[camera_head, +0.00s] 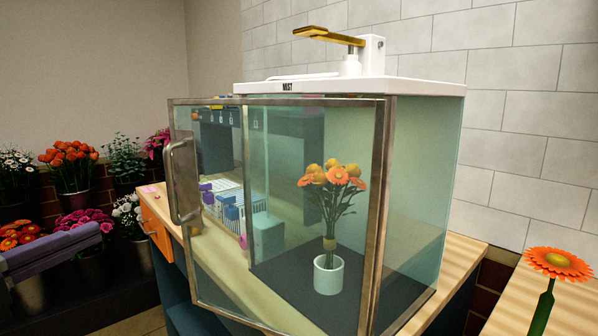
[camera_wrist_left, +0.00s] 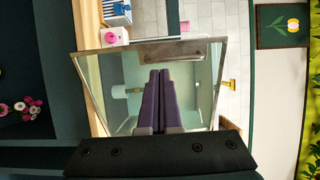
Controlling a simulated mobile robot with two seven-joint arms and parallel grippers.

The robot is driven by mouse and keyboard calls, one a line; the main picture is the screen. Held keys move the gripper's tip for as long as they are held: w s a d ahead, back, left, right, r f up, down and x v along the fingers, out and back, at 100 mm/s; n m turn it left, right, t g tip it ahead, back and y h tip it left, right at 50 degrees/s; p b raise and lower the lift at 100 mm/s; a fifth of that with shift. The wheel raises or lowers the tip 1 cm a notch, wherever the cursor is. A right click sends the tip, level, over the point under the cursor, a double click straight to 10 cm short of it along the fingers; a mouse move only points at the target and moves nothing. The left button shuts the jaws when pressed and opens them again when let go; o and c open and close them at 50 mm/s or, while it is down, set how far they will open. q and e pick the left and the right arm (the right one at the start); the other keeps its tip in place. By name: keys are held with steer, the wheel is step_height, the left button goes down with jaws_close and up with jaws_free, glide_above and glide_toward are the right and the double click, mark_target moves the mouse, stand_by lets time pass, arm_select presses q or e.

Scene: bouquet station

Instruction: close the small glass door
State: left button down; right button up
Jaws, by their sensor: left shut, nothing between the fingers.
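The small glass door (camera_head: 290,104) has a metal frame and stands ajar on the front of a glass cabinet (camera_head: 418,190). Its right edge is at the cabinet's front right corner, and its left edge stands out from the cabinet. A bent metal handle (camera_head: 181,180) is on its left side. My left gripper (camera_head: 98,231), with purple fingers, is shut and empty at the left, apart from the handle. In the left wrist view its fingers (camera_wrist_left: 160,72) point at the door (camera_wrist_left: 214,92), with the handle (camera_wrist_left: 170,56) just beyond the tips. My right gripper is not in view.
A white vase (camera_head: 328,275) with orange flowers stands inside the cabinet. A gold lever (camera_head: 325,36) tops the white lid. Potted flowers (camera_head: 70,165) fill the left side. A wooden counter (camera_head: 445,275) bears the cabinet, and an orange flower (camera_head: 556,264) stands at right.

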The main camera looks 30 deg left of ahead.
mark_target(182, 197)
arm_select(q)
steer(key=w, duration=0.4)
steer(key=w+a, duration=0.1)
steer(key=w, duration=0.8)
steer(key=shift+w+a, duration=0.25)
steer(key=shift+w, duration=0.1)
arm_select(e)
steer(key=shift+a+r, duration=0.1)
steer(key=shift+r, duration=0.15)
